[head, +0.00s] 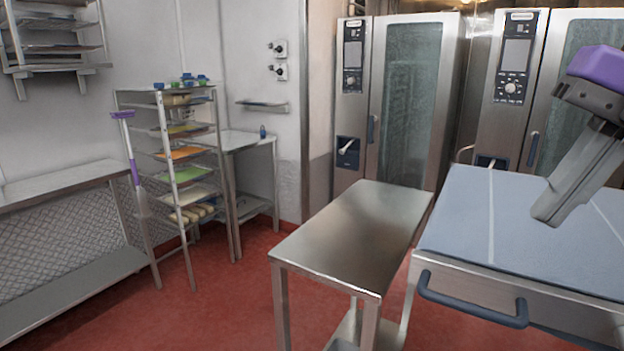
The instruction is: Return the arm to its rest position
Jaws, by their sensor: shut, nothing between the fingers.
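My gripper (548,215) is at the right of the head view. It hangs tilted down to the left, over a grey-blue flat top (455,225) with a steel front. Its fingers are together and nothing shows between them. Part of my arm, with a purple band, runs out of the picture at the upper right. I cannot tell how far the fingertips are above the flat top.
A dark handle (470,305) sticks out from the steel front. A bare steel table (350,240) stands to the left. Two tall ovens (395,100) stand behind. A tray rack (180,165) and a steel bench (60,190) are at left. Red floor (225,290) lies open between.

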